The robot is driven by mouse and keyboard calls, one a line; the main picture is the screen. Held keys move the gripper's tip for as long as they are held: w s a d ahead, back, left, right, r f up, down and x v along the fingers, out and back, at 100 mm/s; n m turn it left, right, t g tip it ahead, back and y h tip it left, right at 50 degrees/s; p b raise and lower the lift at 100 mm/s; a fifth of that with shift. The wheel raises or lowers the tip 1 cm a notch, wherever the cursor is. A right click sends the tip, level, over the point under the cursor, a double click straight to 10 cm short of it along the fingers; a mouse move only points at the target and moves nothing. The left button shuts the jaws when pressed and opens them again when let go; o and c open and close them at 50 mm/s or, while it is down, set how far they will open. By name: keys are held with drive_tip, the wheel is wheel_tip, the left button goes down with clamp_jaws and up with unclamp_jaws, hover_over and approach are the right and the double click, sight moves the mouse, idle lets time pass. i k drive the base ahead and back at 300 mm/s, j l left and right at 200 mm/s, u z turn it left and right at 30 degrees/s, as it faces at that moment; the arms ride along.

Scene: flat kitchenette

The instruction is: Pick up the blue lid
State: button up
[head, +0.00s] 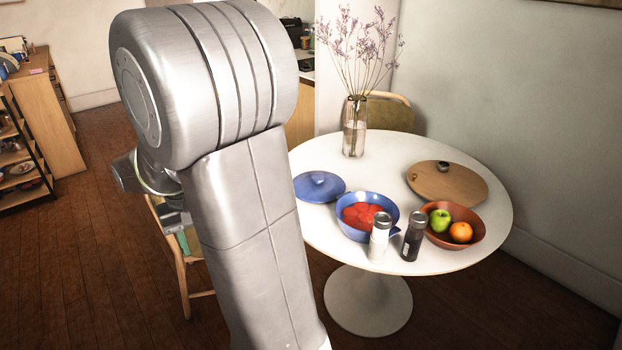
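The blue lid (319,186) lies on the left part of the round white table (388,163), knob up, and looks flat on the tabletop. Its left edge is close to my arm in the picture. A blue bowl (352,229) with red contents stands just in front of it and to the right. My arm fills the left middle of the head view. My gripper (174,218) shows only in part behind the arm, left of the table and apart from the lid. Its fingers are too hidden to tell whether they are open.
White (379,240) and dark (412,238) shakers stand by a brown fruit bowl (467,237). A wooden board (447,183) lies at right. A glass vase (354,128) with tall flowers stands behind the lid. Chairs stand left (186,268) and behind (391,112).

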sight(314, 187)
drive_tip(key=i+j, duration=1.25)
drive_tip(key=i, duration=0.15)
drive_tip(key=i+j+z, duration=0.1)
drive_tip(key=z, duration=0.4)
drive_tip(key=i+j+z, duration=0.15)
drive_tip(key=z, duration=0.3)
drive_tip(key=i+j+z, duration=0.1)
drive_tip(key=j+z, duration=0.2)
drive_tip(key=z, duration=1.5)
